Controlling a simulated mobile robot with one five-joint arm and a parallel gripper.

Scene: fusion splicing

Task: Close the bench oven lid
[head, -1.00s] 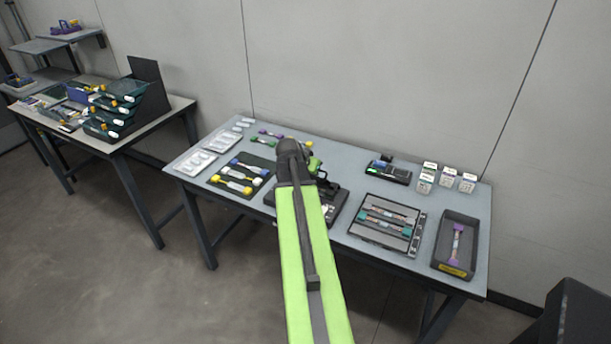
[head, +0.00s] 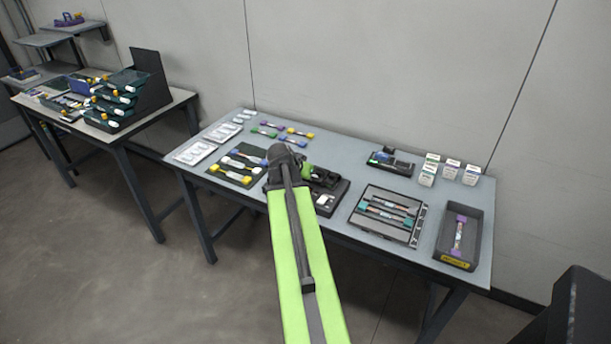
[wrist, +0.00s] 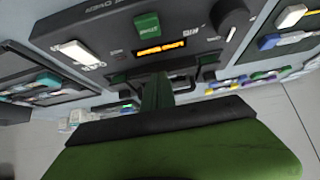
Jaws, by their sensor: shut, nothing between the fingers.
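The bench oven (head: 330,192) is the dark device at the middle of the table in the head view, partly hidden behind my arm. Its front panel (wrist: 195,28) fills the top of the wrist view, upside down, with a green start button, an orange lit display, a knob and a white block. Whether the lid is open or how far cannot be told. My gripper (wrist: 157,92) is shut and empty, its narrow green tip close to the panel below the display. Contact cannot be told. In the head view my arm hides most of the gripper.
A tray of sleeved splices (head: 388,216) and a dark bin (head: 459,238) stand to the right. A mat with splices (head: 238,165) lies to the left. A small device (head: 391,162) and several little boxes (head: 450,170) stand at the back. Another table (head: 100,100) is far left.

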